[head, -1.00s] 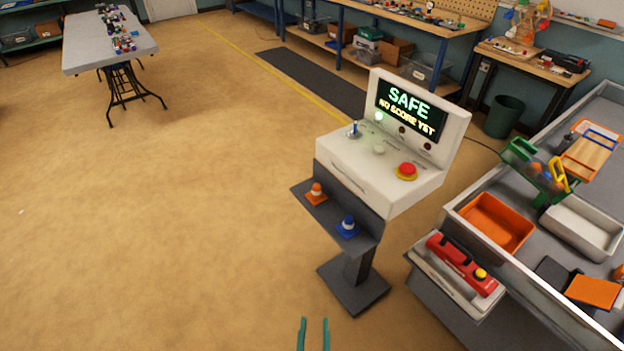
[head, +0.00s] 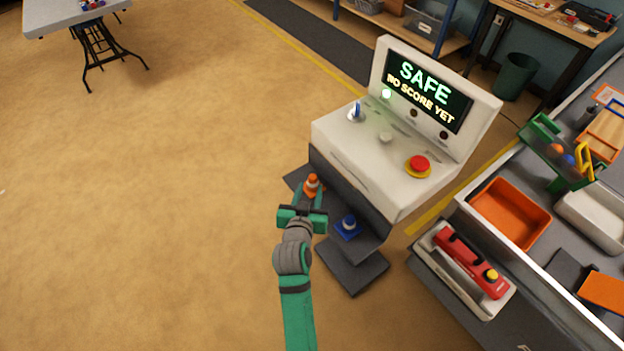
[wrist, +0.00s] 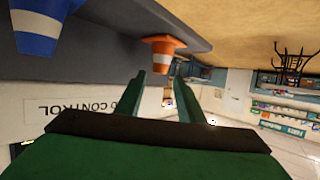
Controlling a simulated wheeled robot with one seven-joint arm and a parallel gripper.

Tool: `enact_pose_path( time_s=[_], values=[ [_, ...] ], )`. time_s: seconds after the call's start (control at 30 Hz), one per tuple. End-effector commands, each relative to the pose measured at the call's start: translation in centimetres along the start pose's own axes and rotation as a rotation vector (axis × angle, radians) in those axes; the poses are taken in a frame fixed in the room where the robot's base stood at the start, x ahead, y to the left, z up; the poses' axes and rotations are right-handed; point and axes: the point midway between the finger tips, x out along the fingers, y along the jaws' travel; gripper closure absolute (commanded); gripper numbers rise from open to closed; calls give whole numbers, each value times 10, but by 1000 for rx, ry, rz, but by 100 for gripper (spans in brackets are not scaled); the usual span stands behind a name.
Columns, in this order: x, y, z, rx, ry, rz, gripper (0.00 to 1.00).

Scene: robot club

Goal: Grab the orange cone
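The orange cone (head: 312,185), with a white band, stands on the dark shelf (head: 372,244) at the front of the white console. My gripper (head: 308,196) is at that shelf, its two green fingers open and pointing toward the cone. In the wrist view, which is upside down, the cone (wrist: 163,43) shows just beyond the fingertips (wrist: 160,88) and a little to one side. Nothing is between the fingers. In the head view the fingertips overlap the cone's lower part, and I cannot tell whether they touch it.
A blue cone (head: 348,228) stands on the same shelf, to the right of my gripper. The white console (head: 350,150) with its red button (head: 419,165) rises above the shelf. A bench with an orange bin (head: 510,213) is at right.

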Motion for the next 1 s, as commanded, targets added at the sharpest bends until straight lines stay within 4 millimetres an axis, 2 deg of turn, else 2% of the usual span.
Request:
enact_pose_path(
  time_s=[0.1, 0.3, 0.7, 1.0],
  values=[
    [18, 2, -1, 0, 1, 3, 65],
    [33, 7, -1, 4, 1, 9, 65],
    [78, -2, -1, 1, 1, 1, 65],
    [83, -3, 0, 0, 1, 0, 65]
  ],
)
